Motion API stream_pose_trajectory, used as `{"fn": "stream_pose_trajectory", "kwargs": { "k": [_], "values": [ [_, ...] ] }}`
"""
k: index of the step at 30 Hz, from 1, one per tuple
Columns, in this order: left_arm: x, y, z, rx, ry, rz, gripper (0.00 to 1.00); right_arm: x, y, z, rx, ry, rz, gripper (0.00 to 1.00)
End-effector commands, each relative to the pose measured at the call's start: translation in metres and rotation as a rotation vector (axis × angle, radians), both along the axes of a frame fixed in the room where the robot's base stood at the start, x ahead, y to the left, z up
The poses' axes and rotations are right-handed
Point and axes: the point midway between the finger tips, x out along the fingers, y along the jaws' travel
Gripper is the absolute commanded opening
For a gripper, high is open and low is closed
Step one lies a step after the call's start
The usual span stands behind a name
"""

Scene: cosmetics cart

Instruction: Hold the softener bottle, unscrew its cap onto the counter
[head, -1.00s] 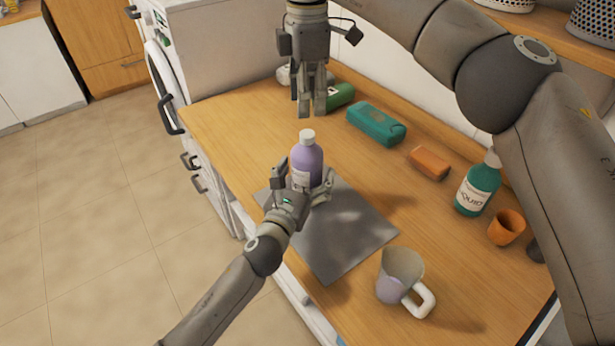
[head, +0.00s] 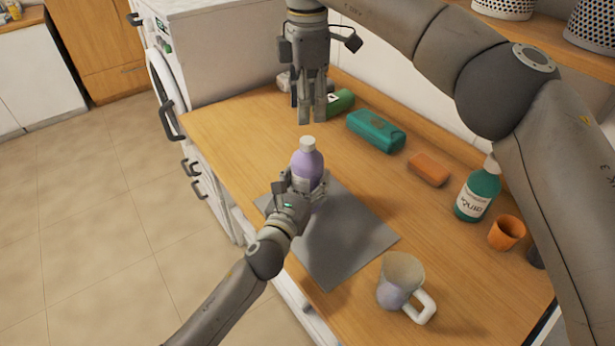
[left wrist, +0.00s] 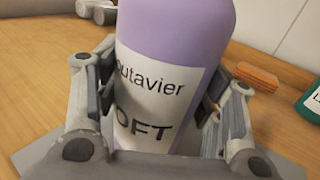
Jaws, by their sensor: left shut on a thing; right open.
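The purple softener bottle (head: 307,164) stands upright near the far-left end of the grey mat (head: 345,240), with its white cap (head: 308,144) on top. My left gripper (head: 305,186) is shut around the bottle's body. In the left wrist view, the bottle (left wrist: 188,38) shows its white label between the two fingers (left wrist: 160,108). My right gripper (head: 312,115) is open and empty, pointing down above the cap and apart from it. Whether the bottle's base touches the mat is hidden by my left gripper.
On the counter (head: 235,118) are a teal pack (head: 376,131), an orange bar (head: 429,169), a green pump bottle (head: 478,193), an orange cup (head: 507,233) and a mug (head: 402,280). A green item (head: 340,102) lies behind my right gripper. Bare counter lies left of the bottle.

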Motion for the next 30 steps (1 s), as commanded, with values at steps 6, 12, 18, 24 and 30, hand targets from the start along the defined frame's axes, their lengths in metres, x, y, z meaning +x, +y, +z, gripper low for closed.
{"fn": "stream_pose_trajectory", "kwargs": {
  "k": [6, 12, 18, 24, 30],
  "values": [
    [0.000, 0.000, 0.000, 0.000, 0.000, 0.000, 0.00, 0.000, 0.000, 0.000, 0.000, 0.000, 0.160, 0.45],
    [0.000, 0.000, 0.000, 0.000, 0.000, 0.000, 0.00, 0.000, 0.000, 0.000, 0.000, -0.001, 0.340, 0.45],
    [0.000, 0.000, 0.000, 0.000, 0.000, 0.000, 0.00, 0.000, 0.000, -0.013, 0.000, 0.002, 0.392, 0.45],
    [0.000, 0.000, 0.000, 0.000, 0.000, 0.000, 0.00, 0.000, -0.001, -0.044, -0.002, 0.003, 0.390, 0.45],
    [0.000, 0.000, 0.000, 0.000, 0.000, 0.000, 0.00, 0.000, 0.000, -0.070, 0.001, 0.001, 0.388, 0.45]
  ]
}}
